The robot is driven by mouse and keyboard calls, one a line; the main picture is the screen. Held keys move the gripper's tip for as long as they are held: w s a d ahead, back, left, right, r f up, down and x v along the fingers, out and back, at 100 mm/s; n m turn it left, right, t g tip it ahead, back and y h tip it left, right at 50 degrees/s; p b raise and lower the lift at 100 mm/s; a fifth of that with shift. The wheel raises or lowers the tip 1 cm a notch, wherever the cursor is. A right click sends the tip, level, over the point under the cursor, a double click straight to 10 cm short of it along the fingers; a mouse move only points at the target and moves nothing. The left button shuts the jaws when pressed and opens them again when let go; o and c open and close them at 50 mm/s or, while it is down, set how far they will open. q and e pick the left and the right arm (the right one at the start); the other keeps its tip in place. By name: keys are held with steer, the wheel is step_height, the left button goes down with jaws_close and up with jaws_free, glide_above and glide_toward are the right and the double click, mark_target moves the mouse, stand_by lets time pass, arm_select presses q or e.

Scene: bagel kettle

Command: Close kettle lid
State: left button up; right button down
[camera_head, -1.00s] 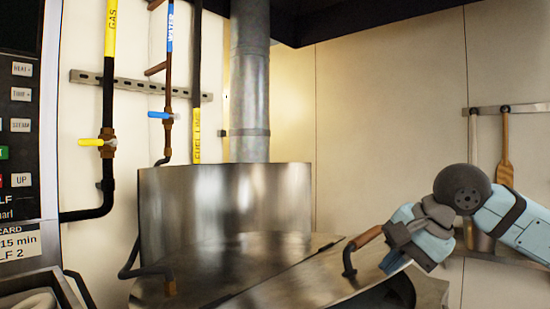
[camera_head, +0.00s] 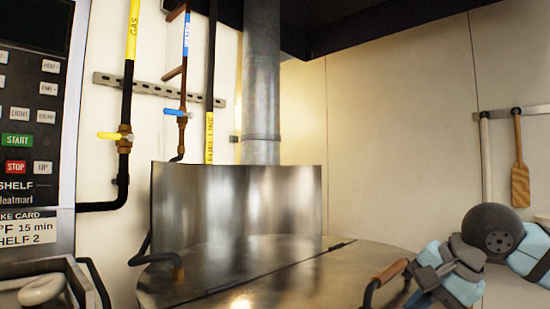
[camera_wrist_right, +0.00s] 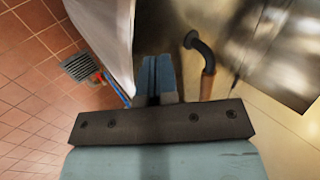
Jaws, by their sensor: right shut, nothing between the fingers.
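The kettle (camera_head: 235,205) is a steel drum with a tall curved back guard. Its lid (camera_head: 320,275) lies about level with the fixed top part along the hinge line, and no dark opening shows under it. Its front edge is out of frame. The lid handle (camera_head: 388,273), with a brown wooden grip, stands at the right of the lid; it also shows in the right wrist view (camera_wrist_right: 207,80). My right gripper (camera_head: 418,299) is shut and empty, just right of the handle. Its blue fingers (camera_wrist_right: 156,75) lie beside the handle, apart from it. My left gripper is not in view.
An oven panel (camera_head: 35,140) stands at the left, with a bagel (camera_head: 42,289) on a tray below it. Gas and water pipes (camera_head: 125,150) and a flue (camera_head: 261,90) run up the back wall. A wooden paddle (camera_head: 520,180) hangs at the right.

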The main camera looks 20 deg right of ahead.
stand_by(0.4)
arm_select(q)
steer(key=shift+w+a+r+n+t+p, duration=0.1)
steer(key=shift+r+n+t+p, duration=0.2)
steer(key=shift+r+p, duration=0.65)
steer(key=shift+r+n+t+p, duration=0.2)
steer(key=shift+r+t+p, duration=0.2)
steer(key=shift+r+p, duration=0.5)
arm_select(e)
steer(key=s+v, duration=0.1)
steer(key=v, duration=1.1)
steer(key=shift+d+f, duration=0.25)
steer(key=shift+d, duration=0.1)
